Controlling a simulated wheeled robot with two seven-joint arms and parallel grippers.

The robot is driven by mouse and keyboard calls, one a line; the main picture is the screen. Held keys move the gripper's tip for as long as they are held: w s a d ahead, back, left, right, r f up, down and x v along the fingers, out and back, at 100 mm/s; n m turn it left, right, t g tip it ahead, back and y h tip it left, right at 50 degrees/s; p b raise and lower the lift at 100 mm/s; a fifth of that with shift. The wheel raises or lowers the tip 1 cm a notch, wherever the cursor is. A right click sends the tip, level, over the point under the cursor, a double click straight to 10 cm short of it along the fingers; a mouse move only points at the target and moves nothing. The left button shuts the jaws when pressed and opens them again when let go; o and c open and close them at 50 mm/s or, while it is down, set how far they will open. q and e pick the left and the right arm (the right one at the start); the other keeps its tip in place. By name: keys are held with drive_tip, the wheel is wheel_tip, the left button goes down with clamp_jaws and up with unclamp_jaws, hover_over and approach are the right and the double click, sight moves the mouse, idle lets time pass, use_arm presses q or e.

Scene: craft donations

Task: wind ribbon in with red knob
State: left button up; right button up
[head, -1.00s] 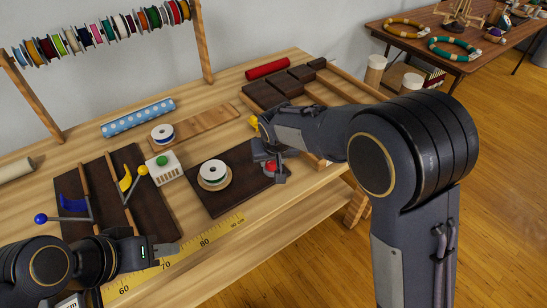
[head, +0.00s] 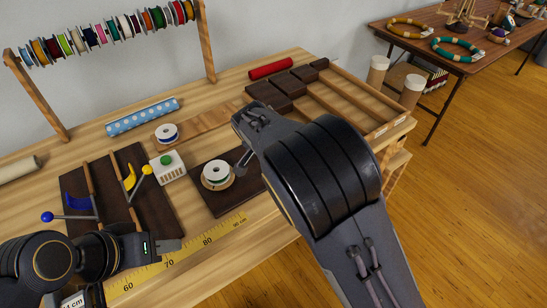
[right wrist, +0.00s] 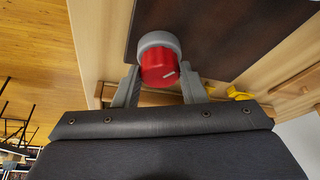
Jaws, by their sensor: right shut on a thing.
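The red knob (right wrist: 158,68) has a pale mark on its face and a grey collar behind it, beside a dark board. In the right wrist view my right gripper (right wrist: 161,76) has its fingers on either side of the knob and is shut on it. In the head view my right arm hides the knob. No loose ribbon can be made out. My left gripper (head: 170,247) is low at the left, apart from the spool; its finger gap cannot be made out.
A white box with a green button (head: 167,164) stands left of the spool. A dark panel with blue and yellow levers (head: 125,200) lies further left. A yellow measuring tape (head: 185,257) runs along the front. Another spool (head: 167,133) and a blue dotted roll (head: 142,117) lie behind.

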idle(0.3)
drive_tip(key=o, duration=1)
drive_tip(key=v, duration=0.7)
drive_tip(key=shift+a+r, duration=0.15)
drive_tip(key=shift+r, duration=0.25)
